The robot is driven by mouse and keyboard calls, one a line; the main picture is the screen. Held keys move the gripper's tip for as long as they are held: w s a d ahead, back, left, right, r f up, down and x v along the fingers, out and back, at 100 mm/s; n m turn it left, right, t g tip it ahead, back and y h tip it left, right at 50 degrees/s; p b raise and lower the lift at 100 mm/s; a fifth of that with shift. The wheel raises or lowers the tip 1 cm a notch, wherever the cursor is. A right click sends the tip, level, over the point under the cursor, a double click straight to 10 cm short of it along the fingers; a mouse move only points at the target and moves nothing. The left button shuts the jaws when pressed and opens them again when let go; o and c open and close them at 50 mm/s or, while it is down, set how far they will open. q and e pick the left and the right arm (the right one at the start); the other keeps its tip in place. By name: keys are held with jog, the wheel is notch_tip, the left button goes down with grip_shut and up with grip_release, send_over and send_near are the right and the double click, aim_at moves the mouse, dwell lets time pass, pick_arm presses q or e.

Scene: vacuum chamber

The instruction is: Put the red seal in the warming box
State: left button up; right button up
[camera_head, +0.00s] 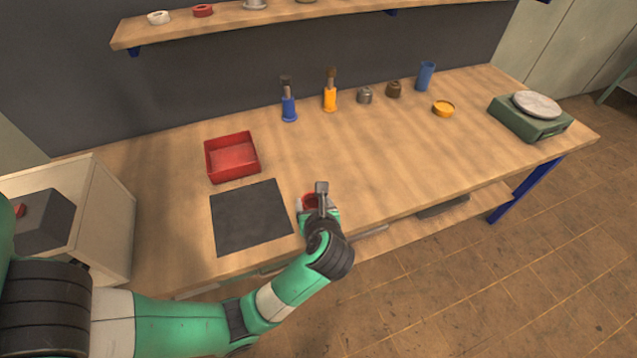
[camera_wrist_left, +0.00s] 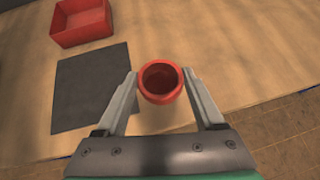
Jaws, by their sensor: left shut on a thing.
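The red seal (camera_wrist_left: 160,80) is a round, hollow red piece with a dark middle. It sits between the fingertips in the left wrist view, and its red rim (camera_head: 310,201) shows partly behind my wrist in the head view. My left gripper (camera_wrist_left: 162,84) is shut on it, near the table's front edge, right of the dark mat. I cannot tell whether the seal touches the table. A cream box (camera_head: 112,225) that looks like the warming box stands at the left end; a dark grey unit with a red knob (camera_head: 45,222) is at it. My right gripper is not in view.
A dark mat (camera_head: 250,217) and a red tray (camera_head: 232,178) lie left of the gripper. A shelf (camera_head: 300,18) overhangs the back. The table's middle right is clear.

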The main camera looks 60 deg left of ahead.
pick_arm(q)
jog(key=shift+s+d+r, duration=0.4)
jog(key=shift+s+d, duration=0.15)
jog(key=shift+d, duration=0.25)
